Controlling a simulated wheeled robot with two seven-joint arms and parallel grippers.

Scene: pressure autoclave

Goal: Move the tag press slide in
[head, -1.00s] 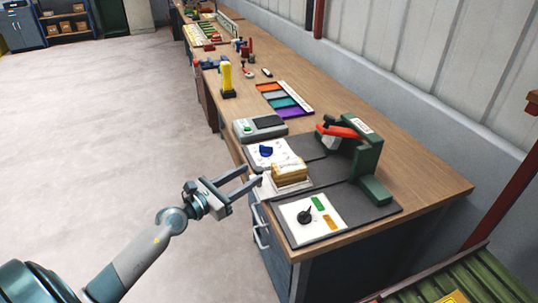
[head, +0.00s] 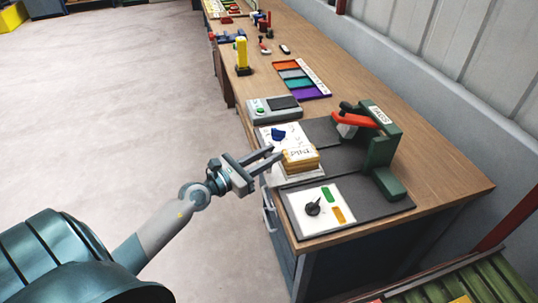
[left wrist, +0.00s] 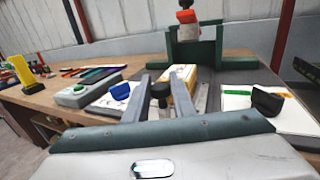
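The tag press (head: 382,150) is a green frame with a red lever (head: 347,117) and a "TAGS" label at the bench's right side. Its slide looks like the white plate (head: 305,176) in front of it, carrying a yellow-tan block (head: 300,160) with lettering on top. My left gripper (head: 276,156) is open at the slide's left, outer end, its fingers pointing toward the press. In the left wrist view, a dark round knob (left wrist: 161,91) shows between the spread fingers; I cannot tell whether they touch it. The block (left wrist: 182,88) lies just beyond.
A grey device (head: 273,110), a coloured tray (head: 303,82) and a yellow post (head: 242,55) stand farther along the bench. Open floor lies left.

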